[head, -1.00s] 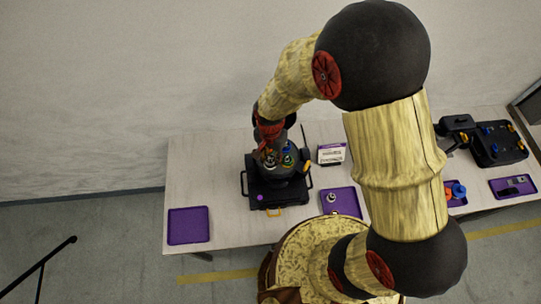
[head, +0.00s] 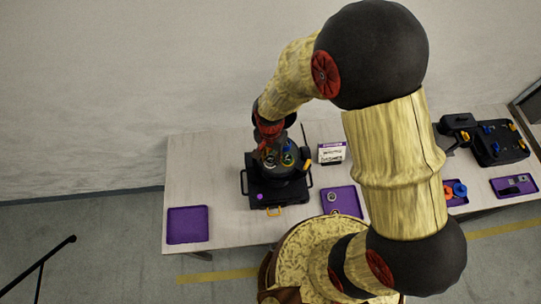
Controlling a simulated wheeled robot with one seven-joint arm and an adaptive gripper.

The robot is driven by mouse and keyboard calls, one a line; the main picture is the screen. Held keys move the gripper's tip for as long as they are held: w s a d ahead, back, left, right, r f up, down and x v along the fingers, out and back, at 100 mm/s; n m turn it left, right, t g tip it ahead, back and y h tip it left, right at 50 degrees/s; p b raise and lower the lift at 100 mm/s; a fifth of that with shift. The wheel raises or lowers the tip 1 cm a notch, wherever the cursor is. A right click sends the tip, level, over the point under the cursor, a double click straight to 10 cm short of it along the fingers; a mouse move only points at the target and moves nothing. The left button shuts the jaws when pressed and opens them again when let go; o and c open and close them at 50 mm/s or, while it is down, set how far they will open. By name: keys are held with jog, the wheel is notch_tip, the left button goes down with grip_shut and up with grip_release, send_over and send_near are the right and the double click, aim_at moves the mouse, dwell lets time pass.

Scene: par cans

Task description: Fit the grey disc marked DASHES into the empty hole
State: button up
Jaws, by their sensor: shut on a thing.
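My gripper (head: 270,154) is over the top of the black round housing (head: 292,186) on the table, close to or touching it. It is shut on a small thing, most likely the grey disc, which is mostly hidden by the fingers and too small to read. Coloured bits, among them blue, green and yellow, show around the fingers on top of the housing. The empty hole cannot be made out. A small pale round piece (head: 332,197) lies in the purple tray (head: 351,208) right of the housing; any mark on it is unreadable.
A white-and-purple sign (head: 332,153) stands behind that tray. An empty purple tray (head: 187,225) lies at the table's left. At the right are a tray with orange and blue pieces (head: 459,190), another purple tray (head: 503,195) and a black device (head: 498,145). My arm hides part of the table.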

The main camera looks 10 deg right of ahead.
jog(key=shift+f, duration=0.2)
jog(key=o, duration=1.1)
notch_tip(320, 180, up, 12)
